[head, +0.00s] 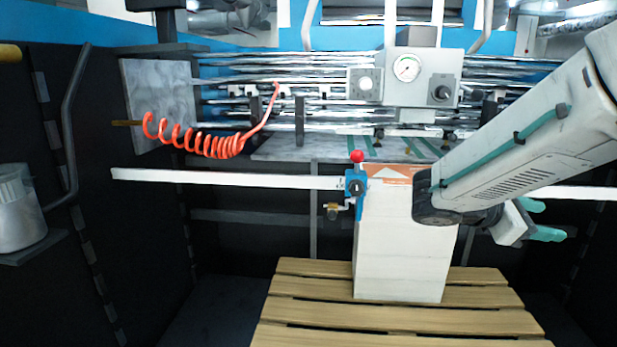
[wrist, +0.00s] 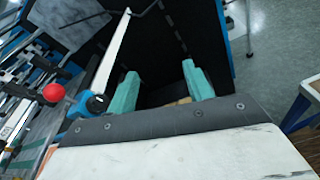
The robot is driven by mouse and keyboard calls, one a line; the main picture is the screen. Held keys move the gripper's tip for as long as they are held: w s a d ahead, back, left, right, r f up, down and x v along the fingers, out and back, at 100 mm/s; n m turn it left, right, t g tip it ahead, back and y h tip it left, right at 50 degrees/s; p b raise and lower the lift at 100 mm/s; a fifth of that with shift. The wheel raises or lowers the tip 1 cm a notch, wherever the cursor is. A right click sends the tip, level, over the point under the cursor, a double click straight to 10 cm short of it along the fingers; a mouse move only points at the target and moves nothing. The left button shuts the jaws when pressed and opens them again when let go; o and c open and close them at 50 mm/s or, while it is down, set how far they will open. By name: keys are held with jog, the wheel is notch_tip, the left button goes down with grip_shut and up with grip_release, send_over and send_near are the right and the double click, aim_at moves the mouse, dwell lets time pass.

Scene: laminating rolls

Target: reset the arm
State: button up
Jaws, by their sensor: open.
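My gripper (head: 545,220) is at the right in the head view, at the end of my grey-white arm, which reaches in from the right edge. Its two teal fingers point right, away from the white block. In the wrist view the fingers of my gripper (wrist: 160,88) stand apart with nothing held between them. A tall white block (head: 403,250) with an orange label on top stands on the wooden pallet (head: 400,318). My arm's wrist overlaps its upper right part in the head view.
A white rail (head: 230,179) runs across in front of the machine. A red-knobbed blue valve (head: 356,182) sits on it beside the block. A coiled orange hose (head: 200,140) hangs at the left. A gauge panel (head: 424,77) and rollers are behind. The front pallet slats are bare.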

jog(key=s+a+f+m+g+y, duration=0.1)
jog(key=s+a+f+m+y, duration=0.15)
jog(key=s+y, duration=0.2)
jog(key=s+a+f+m+g+y, duration=0.1)
jog(key=s+a+f+m+y, duration=0.1)
jog(key=s+f+m+y, duration=0.3)
jog(key=s+a+r+m+t+y, duration=0.1)
jog(key=s+a+m+t+y, duration=0.2)
jog(key=s+a+m+y, duration=0.3)
jog(key=s+a, duration=0.4)
jog(key=s, duration=0.1)
jog(key=shift+r+t, duration=0.25)
jog(key=shift+t, duration=0.05)
jog(key=shift+w+a, duration=0.1)
dwell(0.8)
